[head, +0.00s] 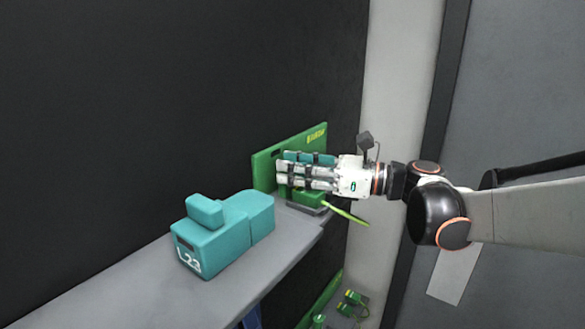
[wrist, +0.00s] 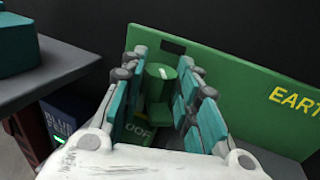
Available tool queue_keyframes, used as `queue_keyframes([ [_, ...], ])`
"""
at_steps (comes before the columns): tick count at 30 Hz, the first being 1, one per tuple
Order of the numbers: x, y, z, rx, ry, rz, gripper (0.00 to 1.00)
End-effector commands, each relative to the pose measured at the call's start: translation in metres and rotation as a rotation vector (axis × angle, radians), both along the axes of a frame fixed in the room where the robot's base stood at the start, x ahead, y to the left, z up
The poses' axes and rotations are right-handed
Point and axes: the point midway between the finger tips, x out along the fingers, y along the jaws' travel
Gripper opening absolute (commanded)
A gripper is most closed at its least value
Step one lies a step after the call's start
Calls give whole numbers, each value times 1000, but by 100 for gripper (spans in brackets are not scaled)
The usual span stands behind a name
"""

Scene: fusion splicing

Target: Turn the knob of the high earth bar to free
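The high earth bar (head: 263,168) is a green panel standing upright at the end of the grey shelf; it also shows in the wrist view (wrist: 235,90). Its green round knob (wrist: 158,77) has a light mark on top and sits between my gripper's fingers in the wrist view. My gripper (head: 283,171) is in front of the panel in the head view, reaching in from the right. Its teal-padded fingers (wrist: 160,85) are spread apart on both sides of the knob, with gaps visible. In the head view my gripper hides the knob.
A teal block-shaped device marked L23 (head: 222,235) stands on the grey shelf (head: 262,268) to the left of the panel. A lower green unit (head: 349,303) with several green parts is below. A dark wall (head: 150,100) is behind the shelf. A blue box (wrist: 62,120) shows below in the wrist view.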

Motion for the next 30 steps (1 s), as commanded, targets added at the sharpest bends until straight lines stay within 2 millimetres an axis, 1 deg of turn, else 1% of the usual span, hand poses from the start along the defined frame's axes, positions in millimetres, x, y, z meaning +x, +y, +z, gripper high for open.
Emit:
queue_keyframes([
  [7, 1, 0, -1, 0, 0, 18, 5],
  [18, 5, 0, -1, 1, 2, 245, 5],
  [29, 5, -1, 0, 1, 1, 266, 5],
  [30, 5, -1, 0, 1, 1, 265, 36],
])
